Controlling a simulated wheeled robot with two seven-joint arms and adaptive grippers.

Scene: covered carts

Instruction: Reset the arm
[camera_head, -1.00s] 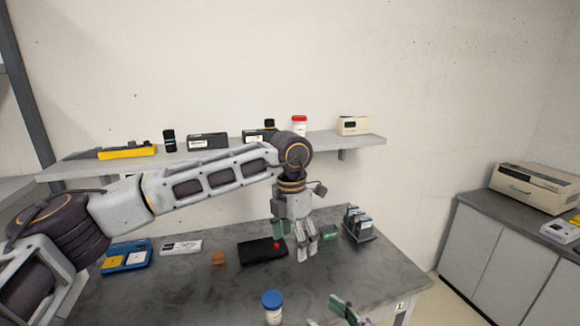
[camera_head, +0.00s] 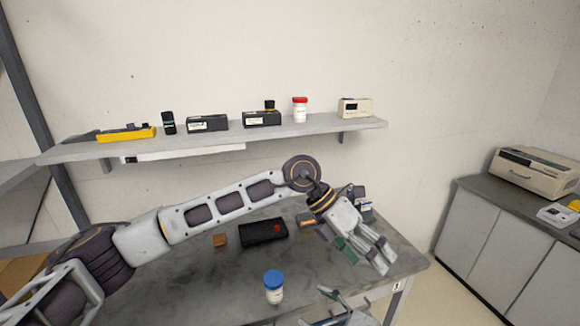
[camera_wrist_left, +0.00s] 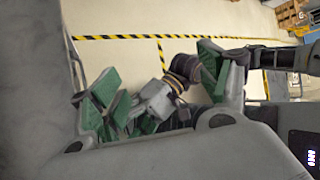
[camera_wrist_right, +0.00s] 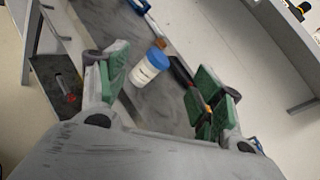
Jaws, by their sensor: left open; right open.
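My left arm crosses the head view from the left, above the table. My left gripper (camera_head: 366,256) is open and empty over the right part of the table, its fingers pointing down and right. The left wrist view (camera_wrist_left: 160,85) shows its green-padded fingers apart, with parts of my other arm beyond them. My right gripper (camera_head: 336,304) shows only partly at the bottom edge of the head view. In the right wrist view (camera_wrist_right: 162,80) its fingers are open. A white bottle with a blue cap (camera_wrist_right: 149,68) appears between them, standing apart on the table.
A wall shelf (camera_head: 225,137) holds several items. A grey cabinet (camera_head: 490,240) with a beige machine (camera_head: 535,172) stands at right.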

